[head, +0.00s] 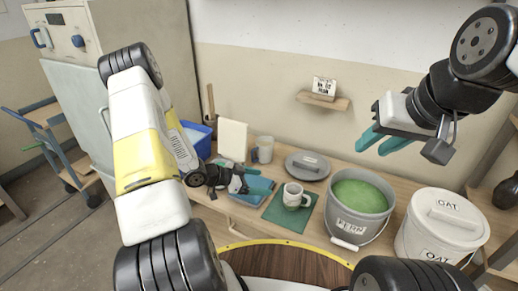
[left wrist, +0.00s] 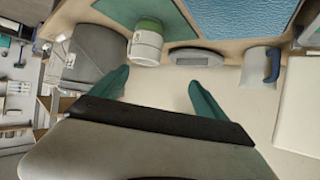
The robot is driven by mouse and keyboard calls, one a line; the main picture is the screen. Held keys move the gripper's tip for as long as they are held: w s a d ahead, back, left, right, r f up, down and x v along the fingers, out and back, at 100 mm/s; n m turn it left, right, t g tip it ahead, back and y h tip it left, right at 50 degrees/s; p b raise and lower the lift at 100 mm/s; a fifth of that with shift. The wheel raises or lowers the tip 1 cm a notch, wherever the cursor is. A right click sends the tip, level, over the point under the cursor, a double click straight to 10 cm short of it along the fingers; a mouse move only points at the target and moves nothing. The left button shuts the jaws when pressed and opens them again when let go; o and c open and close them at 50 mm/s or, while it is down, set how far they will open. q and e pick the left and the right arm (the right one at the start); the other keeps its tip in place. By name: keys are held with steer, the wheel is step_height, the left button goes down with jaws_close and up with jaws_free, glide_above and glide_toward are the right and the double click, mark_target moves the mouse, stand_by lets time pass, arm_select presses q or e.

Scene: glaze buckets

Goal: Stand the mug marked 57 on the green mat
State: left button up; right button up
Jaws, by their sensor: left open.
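A white mug (head: 292,195) with dark marking stands upright on the green mat (head: 290,218) in the head view. Its number is too small to read. My left gripper (head: 240,179) is open, to the left of the mug and apart from it, near a teal tray. In the left wrist view its two green fingers (left wrist: 157,94) are spread with nothing between them. My right gripper (head: 382,140) is open and empty, raised in front of the wall above the green-filled bucket.
A bucket of green glaze (head: 360,200) stands right of the mat, with a lidded white bucket (head: 442,230) beyond it. A pale cup (head: 264,150), the teal tray (head: 259,186) and a blue tub (head: 198,138) stand to the left.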

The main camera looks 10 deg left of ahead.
arm_select(q)
steer(key=w+a+r+n+t+y, duration=0.15)
steer(key=a+r+y, duration=0.3)
steer(key=r, duration=0.45)
steer(key=w+a+r+n+t+y, duration=0.1)
steer(key=w+a+r+n+y, duration=0.3)
steer(key=r, duration=0.6)
steer(key=s+a+r+n+y, duration=0.2)
steer(key=s+r+y, duration=0.1)
steer(key=s+r, duration=0.65)
steer(key=s+d+r+n+g+h, duration=0.1)
steer(key=s+d+r+n, duration=0.1)
steer(key=s, duration=0.8)
steer(key=s+d+r+n+g+h, duration=0.1)
steer(key=s+d+r+n+h, duration=0.1)
steer(key=s+d+r, duration=0.3)
steer(key=s+d, duration=0.1)
steer(key=s, duration=0.3)
steer(key=shift+s+d+g, duration=0.15)
steer(key=shift+s+g, duration=0.2)
steer(key=shift+s, duration=0.05)
